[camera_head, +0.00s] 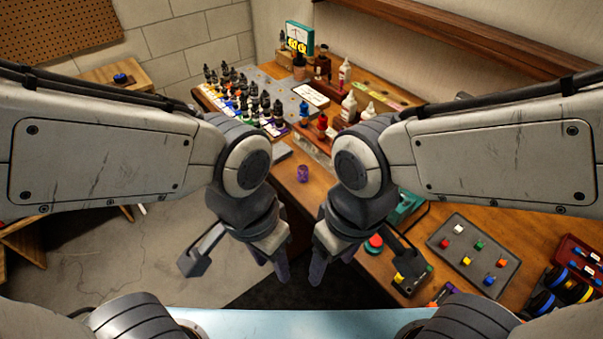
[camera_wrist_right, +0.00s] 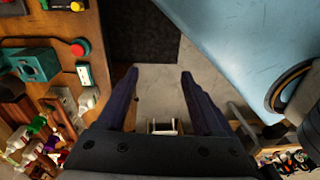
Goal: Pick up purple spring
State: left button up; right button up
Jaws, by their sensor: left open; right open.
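A small purple spring (camera_head: 303,173) stands on the brown wooden bench, near its front corner, in the head view. It is beyond both grippers and apart from them, seen through the gap between my arms. My left gripper (camera_head: 270,264) is open and empty, pointing down left of centre. My right gripper (camera_head: 331,262) is open and empty, pointing down just right of centre. In the right wrist view my right gripper (camera_wrist_right: 158,77) has its fingers spread with nothing held between them. I cannot make out the spring in that view.
Several dark-capped bottles (camera_head: 240,90) stand in rows on the bench behind the spring. A grey tray (camera_head: 473,252) with small coloured parts lies at right. A red button (camera_head: 374,242) and a teal device (camera_head: 405,209) are near my right arm. The bench around the spring looks clear.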

aim_at(303, 167)
jog(key=k, duration=1.2)
jog(key=u, duration=0.7)
jog(key=i, duration=1.75)
jog(key=z, duration=0.7)
